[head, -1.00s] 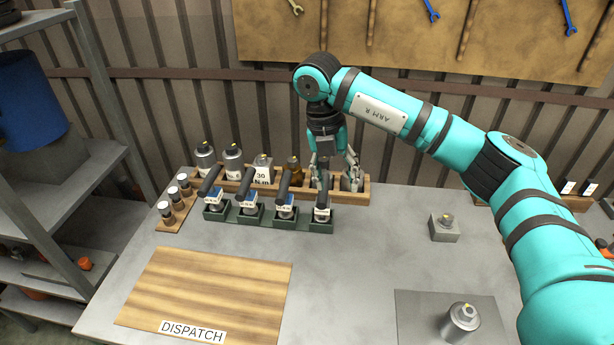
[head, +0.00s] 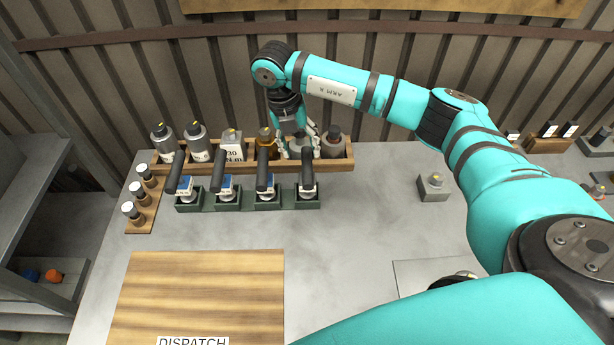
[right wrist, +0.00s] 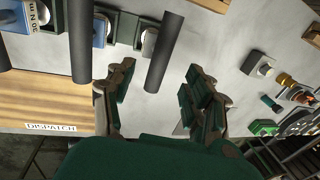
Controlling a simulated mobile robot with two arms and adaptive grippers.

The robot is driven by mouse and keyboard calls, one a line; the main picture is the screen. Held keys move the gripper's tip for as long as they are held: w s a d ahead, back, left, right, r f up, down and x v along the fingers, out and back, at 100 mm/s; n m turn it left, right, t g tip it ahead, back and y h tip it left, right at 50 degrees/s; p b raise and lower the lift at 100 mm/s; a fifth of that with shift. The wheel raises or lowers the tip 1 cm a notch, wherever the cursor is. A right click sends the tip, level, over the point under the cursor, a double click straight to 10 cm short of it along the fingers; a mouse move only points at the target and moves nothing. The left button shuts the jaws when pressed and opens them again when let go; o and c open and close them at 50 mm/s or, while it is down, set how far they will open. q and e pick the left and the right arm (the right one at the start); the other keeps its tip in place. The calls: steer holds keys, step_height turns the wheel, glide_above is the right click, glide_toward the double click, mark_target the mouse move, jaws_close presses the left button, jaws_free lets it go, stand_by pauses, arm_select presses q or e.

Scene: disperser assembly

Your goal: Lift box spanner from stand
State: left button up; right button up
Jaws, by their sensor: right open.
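Several tools with long black handles, the rightmost one (head: 306,170) included, stand tilted in a row of green stands (head: 268,201). They carry blue and white labels. I cannot tell which part is named the box spanner. My right gripper (head: 301,148) points down just behind the rightmost black handle, over the wooden rack. In the right wrist view, the open fingers (right wrist: 160,75) have a black handle (right wrist: 165,50) showing in the gap between them. Whether they touch it is not clear. My left gripper is not in view.
The wooden rack (head: 345,163) behind the stands holds several bottle-like parts, close to my right gripper. A small wooden block (head: 145,215) with capped pieces is at the left. The striped dispatch board (head: 200,290) lies in front. A grey block (head: 433,187) stands right; the table between is clear.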

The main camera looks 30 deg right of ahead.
mark_target(306, 164)
steer(key=f, duration=0.2)
steer(key=shift+d+f+p, duration=0.2)
steer(key=shift+f+p, duration=0.1)
steer(key=shift+p, duration=0.05)
steer(key=shift+s+f+p, duration=0.15)
steer(key=shift+f+p, duration=0.05)
steer(key=shift+p, duration=0.1)
steer(key=f+p, duration=0.1)
steer(key=f, duration=0.1)
steer(key=d+f+p, duration=0.1)
steer(key=f, duration=0.1)
steer(key=shift+s+f+p, duration=0.1)
steer(key=shift+s+p, duration=0.1)
steer(key=shift+p, duration=0.1)
steer(key=shift+d+f, duration=0.1)
steer(key=shift+f, duration=0.2)
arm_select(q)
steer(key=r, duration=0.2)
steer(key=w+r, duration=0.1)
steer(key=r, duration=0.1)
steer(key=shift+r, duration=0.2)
arm_select(e)
jaws_close()
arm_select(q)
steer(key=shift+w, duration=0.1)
arm_select(e)
steer(key=shift+w+r, duration=0.1)
